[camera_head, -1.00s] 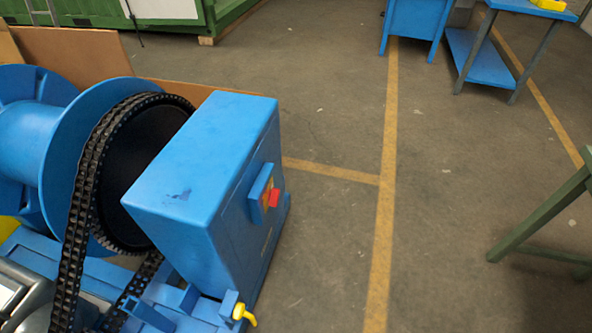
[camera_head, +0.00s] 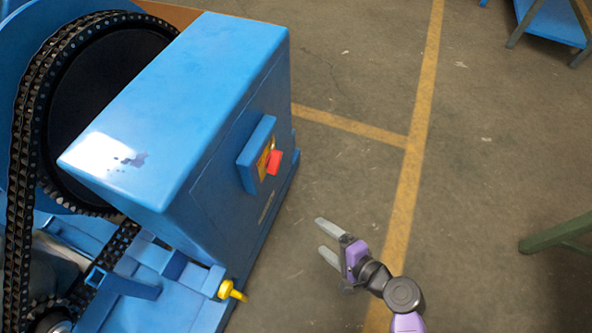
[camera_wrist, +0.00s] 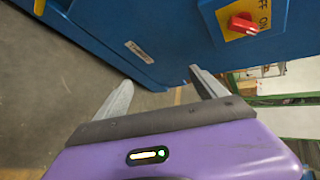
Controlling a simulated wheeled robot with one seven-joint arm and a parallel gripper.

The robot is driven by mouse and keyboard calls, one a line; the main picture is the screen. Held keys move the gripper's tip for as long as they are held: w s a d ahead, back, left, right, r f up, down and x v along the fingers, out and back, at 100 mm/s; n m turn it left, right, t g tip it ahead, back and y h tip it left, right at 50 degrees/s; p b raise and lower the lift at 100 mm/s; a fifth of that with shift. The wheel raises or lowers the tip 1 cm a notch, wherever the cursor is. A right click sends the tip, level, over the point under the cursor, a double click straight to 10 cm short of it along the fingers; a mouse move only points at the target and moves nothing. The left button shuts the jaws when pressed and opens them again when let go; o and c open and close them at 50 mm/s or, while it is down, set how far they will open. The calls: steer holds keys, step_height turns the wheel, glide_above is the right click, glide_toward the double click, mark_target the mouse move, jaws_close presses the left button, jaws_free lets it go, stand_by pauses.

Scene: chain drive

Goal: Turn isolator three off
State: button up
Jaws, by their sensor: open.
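The isolator's red handle (camera_head: 274,161) sits on a yellow plate (camera_head: 264,158) on a blue switch box (camera_head: 246,160), on the side of a large blue cabinet. In the wrist view the red handle (camera_wrist: 242,24) shows at the upper right, on the yellow plate marked OFF and ON. I cannot tell which mark the handle points to. My gripper (camera_head: 325,240) is open and empty, below and to the right of the handle, apart from the cabinet. In the wrist view its fingers (camera_wrist: 160,78) point toward the cabinet's lower side. A small label (camera_wrist: 139,52) there is unreadable.
The blue cabinet (camera_head: 190,110) stands beside a black chain (camera_head: 30,130) and a large dark wheel (camera_head: 105,105). A yellow lever (camera_head: 231,291) sticks out at its lower front corner. A green leg (camera_head: 560,232) stands at the far right.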

steer(key=w+a+r+m+g+y+b, duration=0.1)
steer(key=w+a+y+b, duration=0.15)
steer(key=w, duration=0.25)
steer(key=w+a+r+y+b, duration=0.1)
steer(key=w+a+r+y, duration=0.15)
steer(key=w, duration=0.25)
steer(key=g+y+b, duration=0.2)
steer(key=y+b, duration=0.1)
steer(key=y, duration=0.1)
glide_toward(275, 162)
steer(key=f, duration=0.1)
steer(key=x, duration=0.8)
steer(key=shift+w+a+f+b, duration=0.2)
steer(key=shift+w+b, duration=0.2)
steer(key=shift+w, duration=0.05)
steer(key=shift+c, duration=0.2)
steer(key=c, duration=1.3)
